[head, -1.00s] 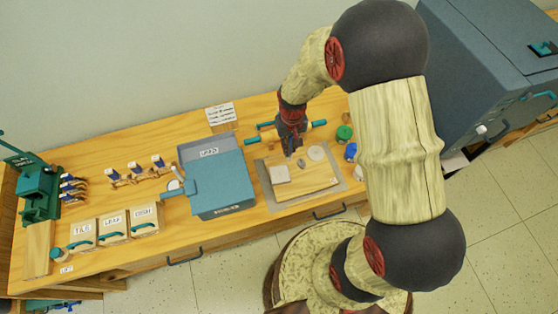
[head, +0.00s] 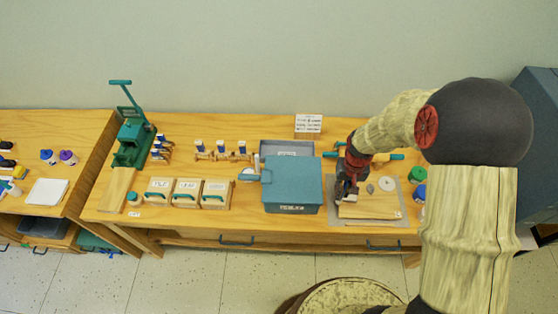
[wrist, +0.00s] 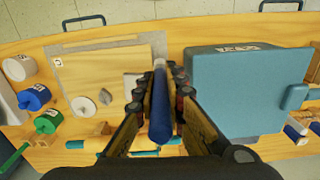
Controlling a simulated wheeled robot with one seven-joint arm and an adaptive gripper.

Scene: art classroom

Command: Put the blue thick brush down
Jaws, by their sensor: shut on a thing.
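The blue thick brush (wrist: 160,112) is held between the two fingers of my gripper (wrist: 158,88), its blue handle pointing toward the wrist camera. Its pale far end lies over the strip between the wooden board (wrist: 85,68) and the blue-grey box (wrist: 245,85). In the head view my gripper (head: 346,188) is over the left part of the board (head: 370,207), just right of the box (head: 293,186). The brush cannot be made out there. I cannot tell whether its far end touches the surface.
A pale square block (wrist: 132,85) lies close beside my gripper. A round disc (head: 387,184) is on the board. A rolling pin (head: 388,157) lies behind it. Green (head: 418,174) and blue (head: 419,192) jars stand to the right. Labelled boxes (head: 187,192) stand left.

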